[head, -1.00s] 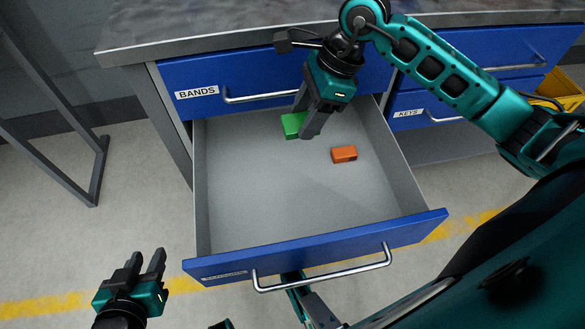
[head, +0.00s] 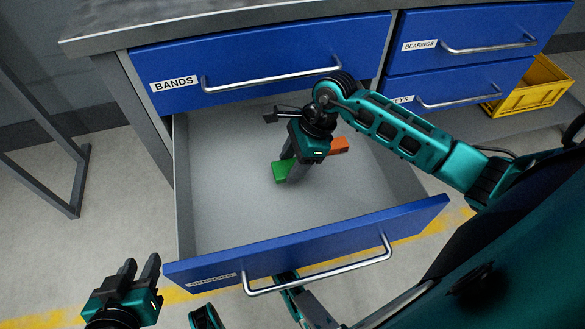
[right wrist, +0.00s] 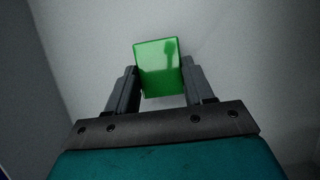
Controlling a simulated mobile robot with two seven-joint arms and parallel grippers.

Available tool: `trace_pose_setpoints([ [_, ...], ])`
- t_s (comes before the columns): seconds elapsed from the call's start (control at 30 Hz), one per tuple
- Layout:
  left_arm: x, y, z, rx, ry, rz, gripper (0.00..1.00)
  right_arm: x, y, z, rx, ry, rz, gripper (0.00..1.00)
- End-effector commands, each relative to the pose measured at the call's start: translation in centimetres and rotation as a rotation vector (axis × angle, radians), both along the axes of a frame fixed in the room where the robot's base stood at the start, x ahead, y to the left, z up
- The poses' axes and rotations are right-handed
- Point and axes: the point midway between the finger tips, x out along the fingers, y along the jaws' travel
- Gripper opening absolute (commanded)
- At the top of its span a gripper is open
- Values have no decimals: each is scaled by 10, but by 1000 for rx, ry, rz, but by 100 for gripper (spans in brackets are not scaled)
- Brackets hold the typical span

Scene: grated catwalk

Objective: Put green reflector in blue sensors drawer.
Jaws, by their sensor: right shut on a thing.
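The green reflector (head: 280,172) is a small flat block between the fingers of my right gripper (head: 286,172), which is shut on it, low inside the open blue drawer (head: 310,243). The reflector also shows between both fingers in the right wrist view (right wrist: 159,67), with the drawer's grey interior behind it. I cannot tell whether it touches the drawer floor. The drawer's front label is too small to read surely. My left gripper (head: 138,275) is open and empty, outside the drawer at its lower left.
An orange block (head: 338,146) lies in the drawer behind my right gripper, partly hidden. Closed drawers labelled BANDS (head: 262,65), BEARINGS (head: 470,38) and one partly covered label are in the cabinet. A yellow crate (head: 530,88) stands at right. The drawer's front floor is clear.

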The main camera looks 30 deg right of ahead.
Motion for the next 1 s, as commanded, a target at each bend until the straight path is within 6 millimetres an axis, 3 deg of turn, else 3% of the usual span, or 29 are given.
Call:
trace_pose_setpoints([
  [0.03, 1, 0, -5, -1, -1, -1, 36, -1, 0, -13, 2, 3, -1, 23],
  [0.13, 2, -1, -4, 0, 0, -4, 36, 0, 0, -23, 1, 1, -1, 23],
  [0.5, 4, -1, -1, -1, -7, -4, 36, 0, 0, -26, 0, 0, 0, 23],
  [0.53, 4, -1, 0, -1, -7, -4, 36, 0, 0, -25, 0, 0, 0, 55],
  [0.77, 4, -1, -1, -1, -7, -4, 36, 0, 0, -25, 0, 0, 0, 77],
  [1.0, 4, -1, -1, -1, -6, -4, 36, 0, 0, -24, 0, 0, 0, 78],
])
